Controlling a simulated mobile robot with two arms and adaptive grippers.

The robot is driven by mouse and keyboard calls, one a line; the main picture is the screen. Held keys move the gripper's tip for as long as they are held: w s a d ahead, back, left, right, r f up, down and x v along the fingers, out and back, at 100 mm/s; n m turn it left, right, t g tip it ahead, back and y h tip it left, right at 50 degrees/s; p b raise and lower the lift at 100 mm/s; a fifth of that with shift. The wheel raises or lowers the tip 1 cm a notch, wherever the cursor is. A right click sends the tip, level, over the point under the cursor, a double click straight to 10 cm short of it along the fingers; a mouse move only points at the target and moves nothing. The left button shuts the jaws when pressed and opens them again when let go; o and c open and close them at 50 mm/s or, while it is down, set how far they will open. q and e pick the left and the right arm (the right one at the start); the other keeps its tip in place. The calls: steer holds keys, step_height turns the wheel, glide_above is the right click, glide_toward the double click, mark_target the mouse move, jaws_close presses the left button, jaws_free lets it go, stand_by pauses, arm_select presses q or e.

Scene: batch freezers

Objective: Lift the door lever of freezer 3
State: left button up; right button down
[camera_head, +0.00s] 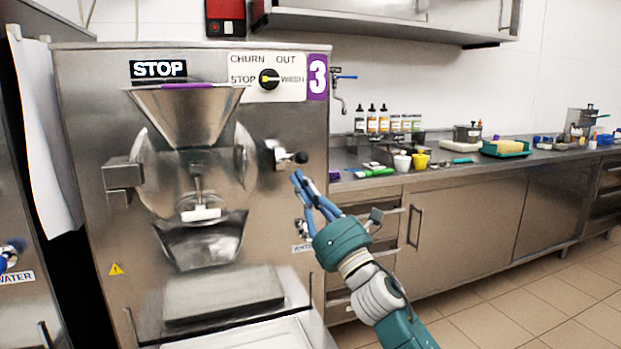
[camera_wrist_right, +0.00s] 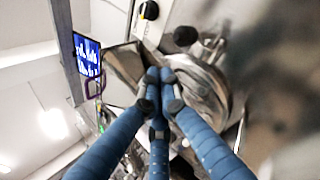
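Freezer 3 (camera_head: 290,120) is the steel machine with a purple "3" label. Its round door (camera_head: 150,160) appears closed. The door lever (camera_head: 285,157), with a dark round knob at its end, sits at the right of the door. In the right wrist view a dark knob (camera_wrist_right: 185,36), apparently the lever's, is above the fingertips. My right gripper (camera_head: 299,180) is just below the lever, apart from it as far as I can see. Its blue fingers (camera_wrist_right: 160,78) converge with their tips close together and hold nothing visible.
A black selector dial (camera_head: 269,79) is above the lever. A steel counter (camera_head: 460,170) with bottles, cups and a green tray (camera_head: 505,149) runs to the right. Tiled floor (camera_head: 530,300) is open at the lower right.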

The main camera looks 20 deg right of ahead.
arm_select(q)
steer(key=shift+s+a+f, duration=0.1)
steer(key=shift+s+f, duration=0.2)
steer(key=shift+f, duration=0.25)
steer(key=shift+s+f, duration=0.3)
steer(key=shift+f, duration=0.25)
arm_select(e)
steer(key=s, duration=0.1)
steer(key=s+r, duration=0.1)
steer(key=s, duration=0.1)
steer(key=shift+s+d+r, duration=0.15)
steer(key=shift+d, duration=0.2)
